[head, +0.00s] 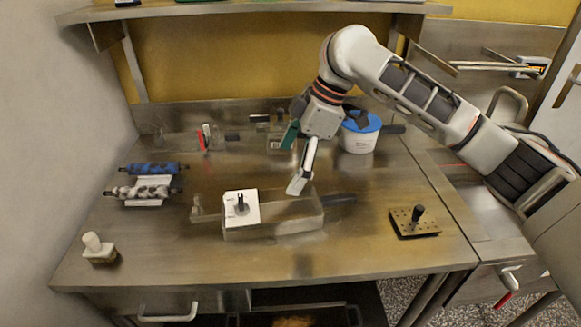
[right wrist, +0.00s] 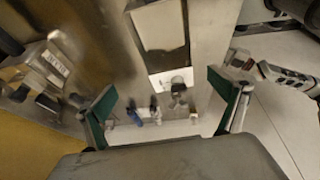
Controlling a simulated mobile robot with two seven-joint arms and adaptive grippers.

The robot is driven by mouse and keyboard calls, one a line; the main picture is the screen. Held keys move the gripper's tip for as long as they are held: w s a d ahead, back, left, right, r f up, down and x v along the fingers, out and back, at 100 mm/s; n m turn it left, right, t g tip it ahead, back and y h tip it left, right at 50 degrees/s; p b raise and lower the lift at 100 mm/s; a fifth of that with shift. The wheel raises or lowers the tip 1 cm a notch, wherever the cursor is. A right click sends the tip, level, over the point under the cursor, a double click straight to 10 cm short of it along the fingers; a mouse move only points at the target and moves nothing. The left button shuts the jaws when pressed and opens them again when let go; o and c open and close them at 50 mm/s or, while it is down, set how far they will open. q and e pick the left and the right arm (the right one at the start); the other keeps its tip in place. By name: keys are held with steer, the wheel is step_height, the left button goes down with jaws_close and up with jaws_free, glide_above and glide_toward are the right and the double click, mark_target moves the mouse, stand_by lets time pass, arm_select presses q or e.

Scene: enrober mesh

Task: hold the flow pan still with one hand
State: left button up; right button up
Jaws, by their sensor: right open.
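The flow pan (head: 275,226) is a see-through, low-walled box in the middle of the steel bench, with a dark handle on its right. A white plate with a black knob (head: 252,214) sits at its left part. My right gripper (head: 296,158) is open, above and behind the pan, apart from it. In the right wrist view its green-padded fingers (right wrist: 168,105) are spread with nothing between them. The pan (right wrist: 160,25) and the plate (right wrist: 160,80) lie beyond. My left gripper is not in the head view; what seems to be my left arm (right wrist: 290,78) shows at the right wrist view's edge.
A white tub with a blue lid (head: 358,136) stands behind at right. A perforated plate with a black knob (head: 402,226) lies front right. Blue and patterned rollers (head: 150,169) lie left, a brush (head: 98,250) front left. The front middle of the bench is bare.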

steer(key=s, duration=0.1)
glide_toward(266, 218)
steer(key=shift+n+g, duration=0.3)
steer(key=x, duration=0.6)
steer(key=shift+w+a, duration=0.1)
steer(key=shift+w, duration=0.1)
steer(key=c, duration=1.6)
steer(key=shift+o, duration=0.2)
